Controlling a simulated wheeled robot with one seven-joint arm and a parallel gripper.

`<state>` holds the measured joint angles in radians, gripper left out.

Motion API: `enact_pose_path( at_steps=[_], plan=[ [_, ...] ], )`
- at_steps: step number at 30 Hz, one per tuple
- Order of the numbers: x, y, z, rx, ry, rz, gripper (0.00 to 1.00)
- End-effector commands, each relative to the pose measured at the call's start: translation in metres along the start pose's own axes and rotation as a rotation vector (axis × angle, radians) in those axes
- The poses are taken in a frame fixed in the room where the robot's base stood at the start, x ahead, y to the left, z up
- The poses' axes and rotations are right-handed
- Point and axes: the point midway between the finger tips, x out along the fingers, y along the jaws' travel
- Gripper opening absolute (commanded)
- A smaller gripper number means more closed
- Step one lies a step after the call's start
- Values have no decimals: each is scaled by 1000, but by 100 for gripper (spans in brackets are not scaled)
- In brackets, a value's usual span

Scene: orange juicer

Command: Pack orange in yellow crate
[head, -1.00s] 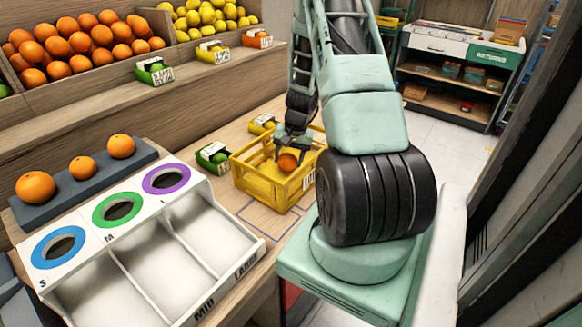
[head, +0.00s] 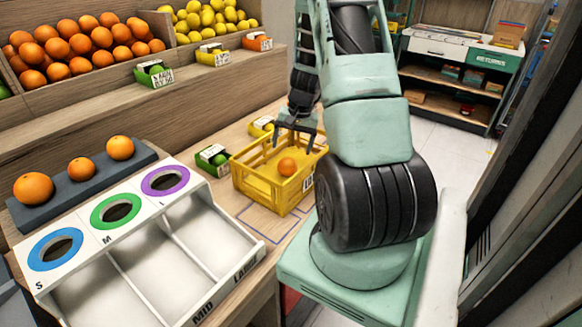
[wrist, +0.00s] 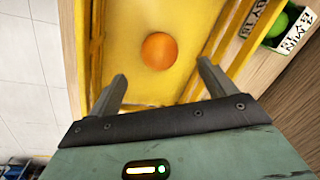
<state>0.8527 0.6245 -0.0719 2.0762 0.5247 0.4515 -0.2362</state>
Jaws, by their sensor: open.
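An orange (head: 287,167) lies inside the yellow crate (head: 268,188) on the wooden counter. In the wrist view the orange (wrist: 159,51) rests on the crate's yellow floor (wrist: 190,18), apart from the fingers. My gripper (head: 294,143) is above the crate, open and empty. In the wrist view the fingers of my gripper (wrist: 160,88) are spread wide, with the orange beyond the gap between them. Three more oranges sit in a row on a dark rack (head: 85,188) at the left.
A white sorting tray (head: 150,240) with blue, green and purple rings stands left of the crate. Small labelled green (head: 212,158) and yellow (head: 262,126) boxes sit behind the crate. Bins of oranges (head: 80,45) and lemons (head: 208,16) are at the back.

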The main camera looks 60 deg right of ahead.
Motion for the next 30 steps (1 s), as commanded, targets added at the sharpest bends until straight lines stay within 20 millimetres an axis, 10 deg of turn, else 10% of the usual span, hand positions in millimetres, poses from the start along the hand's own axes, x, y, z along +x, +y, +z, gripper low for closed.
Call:
enact_pose_path(
  at_steps=[15,30],
  plan=[
    [-101,0,-1,0,2,-1,83],
    [-110,0,0,0,-1,0,83]
  ],
)
